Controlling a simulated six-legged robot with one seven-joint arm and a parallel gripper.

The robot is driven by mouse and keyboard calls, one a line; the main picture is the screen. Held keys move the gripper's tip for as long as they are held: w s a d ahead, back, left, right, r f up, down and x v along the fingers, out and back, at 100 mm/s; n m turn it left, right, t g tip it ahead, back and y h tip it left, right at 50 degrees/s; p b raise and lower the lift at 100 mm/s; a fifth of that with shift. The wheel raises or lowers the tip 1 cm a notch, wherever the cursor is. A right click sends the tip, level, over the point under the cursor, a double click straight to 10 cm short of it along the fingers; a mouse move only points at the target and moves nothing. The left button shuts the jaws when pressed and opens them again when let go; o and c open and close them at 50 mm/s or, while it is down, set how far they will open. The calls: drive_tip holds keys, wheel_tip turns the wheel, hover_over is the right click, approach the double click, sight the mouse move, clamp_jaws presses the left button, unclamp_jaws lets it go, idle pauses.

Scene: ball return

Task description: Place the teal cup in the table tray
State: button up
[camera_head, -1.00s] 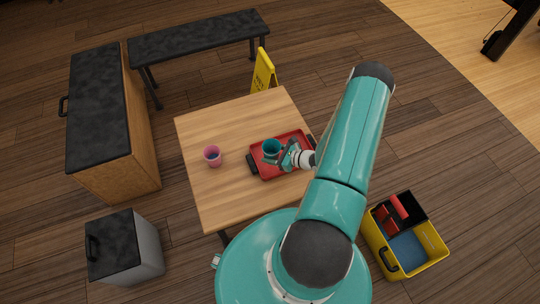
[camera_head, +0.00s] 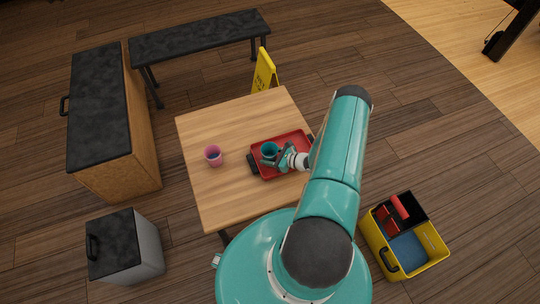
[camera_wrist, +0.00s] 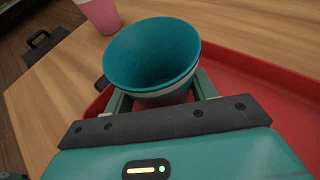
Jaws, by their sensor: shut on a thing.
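The teal cup (camera_head: 269,150) is upright over the left part of the red table tray (camera_head: 294,139). In the wrist view the cup (camera_wrist: 150,55) fills the space between the fingers of my gripper (camera_wrist: 158,98), and it looks empty. My gripper (camera_head: 279,156) is shut on the cup from the right. The tray (camera_wrist: 262,80) shows behind and to the right of the cup in the wrist view. The cup's base is hidden by my gripper, so I cannot tell whether it touches the tray floor.
A pink cup (camera_head: 213,156) stands on the wooden table (camera_head: 225,195) left of the tray. A yellow wet-floor sign (camera_head: 264,72) stands behind the table. A yellow bin (camera_head: 411,270) is on the floor at right.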

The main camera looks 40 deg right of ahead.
drive_tip(key=o, duration=1)
